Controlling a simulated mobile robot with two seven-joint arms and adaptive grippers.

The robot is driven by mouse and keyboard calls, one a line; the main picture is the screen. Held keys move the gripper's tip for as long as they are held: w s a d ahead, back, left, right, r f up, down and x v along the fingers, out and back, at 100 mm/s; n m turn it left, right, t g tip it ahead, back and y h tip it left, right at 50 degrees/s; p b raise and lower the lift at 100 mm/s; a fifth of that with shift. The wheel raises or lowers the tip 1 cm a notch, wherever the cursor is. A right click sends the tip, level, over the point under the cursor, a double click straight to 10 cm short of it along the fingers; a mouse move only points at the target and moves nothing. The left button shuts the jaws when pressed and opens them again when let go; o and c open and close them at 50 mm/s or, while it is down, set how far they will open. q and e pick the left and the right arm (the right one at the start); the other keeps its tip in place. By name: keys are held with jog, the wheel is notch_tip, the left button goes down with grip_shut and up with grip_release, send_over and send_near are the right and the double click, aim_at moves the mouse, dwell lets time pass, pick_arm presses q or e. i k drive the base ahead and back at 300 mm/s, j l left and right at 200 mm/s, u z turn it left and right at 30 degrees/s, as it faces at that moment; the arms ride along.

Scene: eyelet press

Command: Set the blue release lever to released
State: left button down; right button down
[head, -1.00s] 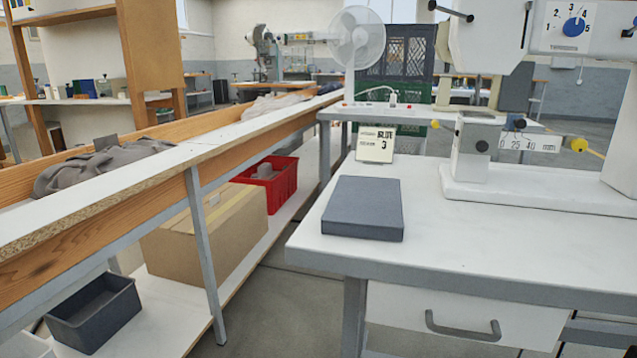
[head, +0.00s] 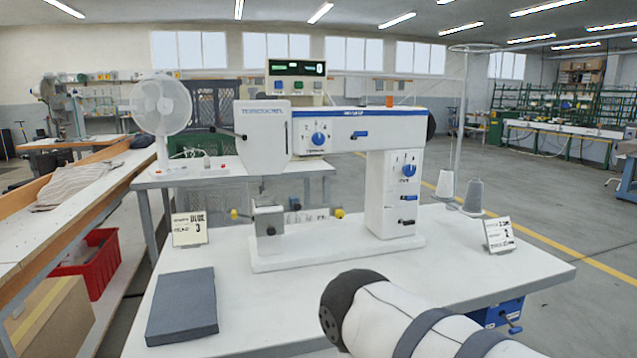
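The white eyelet press (head: 330,250) stands on the white worktable. A small blue lever (head: 360,134) lies about level on the front of its upper arm, right of a blue dial (head: 318,139). No label is readable that shows which one is the release lever. Part of my arm reaches in from the lower right, in front of the table. Neither gripper shows in this view.
A grey pad (head: 183,304) lies on the table's front left. Sign cards stand left (head: 189,229) and right (head: 498,235) of the press. A blue box (head: 498,314) with a lever hangs under the table's right side. A thread stand (head: 459,130) rises behind. A bench flanks the left.

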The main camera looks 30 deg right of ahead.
aim_at(356, 133)
jog(key=z, duration=1.3)
